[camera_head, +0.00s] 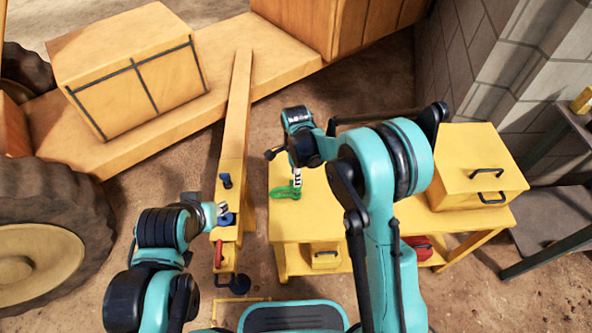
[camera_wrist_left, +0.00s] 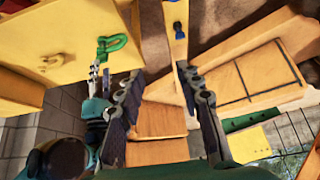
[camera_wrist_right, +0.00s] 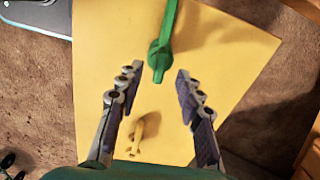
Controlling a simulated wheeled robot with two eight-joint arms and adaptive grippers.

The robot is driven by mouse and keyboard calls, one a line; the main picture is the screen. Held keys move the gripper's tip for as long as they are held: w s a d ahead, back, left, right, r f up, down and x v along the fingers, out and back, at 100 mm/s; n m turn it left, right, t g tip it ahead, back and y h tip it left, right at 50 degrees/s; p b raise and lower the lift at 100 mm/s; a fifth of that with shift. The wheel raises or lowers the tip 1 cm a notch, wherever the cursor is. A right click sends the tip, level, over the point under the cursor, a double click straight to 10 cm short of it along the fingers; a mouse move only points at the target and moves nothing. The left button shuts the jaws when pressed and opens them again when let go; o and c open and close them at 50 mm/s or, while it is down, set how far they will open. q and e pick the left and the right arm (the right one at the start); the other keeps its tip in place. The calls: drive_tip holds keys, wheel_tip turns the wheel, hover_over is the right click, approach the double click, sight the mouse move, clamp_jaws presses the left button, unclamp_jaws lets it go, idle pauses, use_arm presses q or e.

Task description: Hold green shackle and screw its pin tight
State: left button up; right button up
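The green shackle (camera_head: 286,191) lies near the left edge of the yellow table (camera_head: 300,224). In the right wrist view, the green shackle (camera_wrist_right: 162,50) is seen edge-on and its near end lies between the tips of my open right gripper (camera_wrist_right: 155,74). The gap to each finger is visible. My right gripper (camera_head: 296,176) is just beyond the shackle in the head view. My left gripper (camera_head: 222,210) is by the yellow beam, left of the table. Its fingers are apart and empty in the left wrist view (camera_wrist_left: 158,78). I cannot make out the shackle's pin clearly.
A small yellow shackle-like piece (camera_wrist_right: 140,131) lies on the table; it also shows in the left wrist view (camera_wrist_left: 52,62). A yellow box (camera_head: 470,170) stands at the table's right end. The yellow beam (camera_head: 233,130) with blue and red fittings runs left of the table.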

wheel_tip(320, 180, down, 4)
drive_tip(key=shift+f+b, duration=0.1)
drive_tip(key=shift+b, duration=0.5)
